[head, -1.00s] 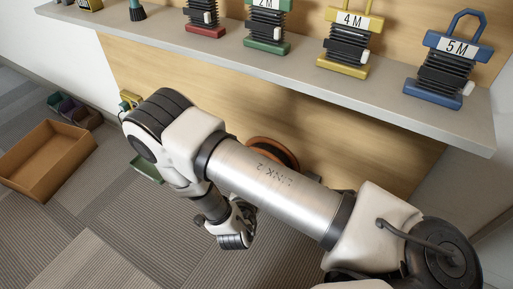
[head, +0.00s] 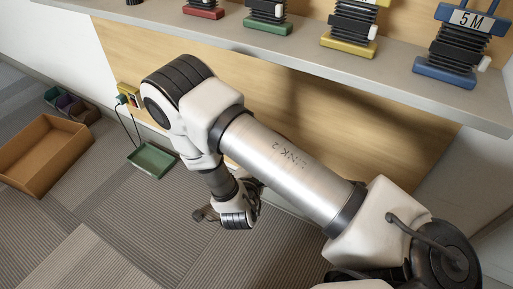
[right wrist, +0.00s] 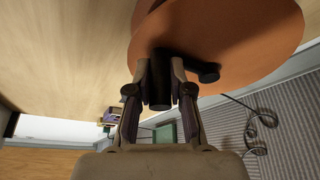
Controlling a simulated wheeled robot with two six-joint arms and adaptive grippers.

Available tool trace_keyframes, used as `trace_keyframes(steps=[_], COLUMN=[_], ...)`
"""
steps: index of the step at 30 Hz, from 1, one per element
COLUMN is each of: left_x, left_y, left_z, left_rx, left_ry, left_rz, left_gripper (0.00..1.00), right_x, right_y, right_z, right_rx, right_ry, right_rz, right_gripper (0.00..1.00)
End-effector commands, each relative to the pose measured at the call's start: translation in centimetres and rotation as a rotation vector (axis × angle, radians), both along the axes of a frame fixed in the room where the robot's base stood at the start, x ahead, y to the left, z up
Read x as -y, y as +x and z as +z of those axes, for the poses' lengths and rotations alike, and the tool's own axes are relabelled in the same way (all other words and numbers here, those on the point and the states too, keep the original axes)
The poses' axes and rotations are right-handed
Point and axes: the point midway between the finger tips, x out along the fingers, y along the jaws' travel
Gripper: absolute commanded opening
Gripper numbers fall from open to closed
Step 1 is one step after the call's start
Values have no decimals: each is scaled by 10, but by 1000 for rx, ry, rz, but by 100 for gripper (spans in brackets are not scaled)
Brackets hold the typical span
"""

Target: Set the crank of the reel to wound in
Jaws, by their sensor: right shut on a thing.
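The reel (right wrist: 235,35) is an orange-brown disc at the top of the right wrist view, in front of the wooden panel. Its crank (right wrist: 207,73) is a dark arm across the disc's face, with a dark cylindrical handle (right wrist: 160,98) pointing toward the camera. My right gripper (right wrist: 160,72) is shut on this handle, one finger on each side. In the head view my right arm hides the reel and crank. I cannot read the wound-in mark in either view. My left gripper is in neither view.
A green tray (head: 151,160) and a brown box (head: 42,155) lie on the floor at left. A dark cable (right wrist: 250,125) curls near the gripper.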

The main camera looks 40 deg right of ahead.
Motion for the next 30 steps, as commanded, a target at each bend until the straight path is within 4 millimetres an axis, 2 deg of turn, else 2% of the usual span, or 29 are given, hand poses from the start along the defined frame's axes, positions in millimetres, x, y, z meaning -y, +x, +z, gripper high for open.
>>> trace_keyframes(steps=[8,30], left_x=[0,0], left_y=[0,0], left_z=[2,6], left_rx=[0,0], left_ry=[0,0], left_rz=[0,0], left_gripper=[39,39], right_x=[3,15], right_y=[-7,-37], right_z=[-1,-12], right_rx=[72,516], right_ry=[31,215], right_rz=[-2,-1], right_gripper=[0,0])
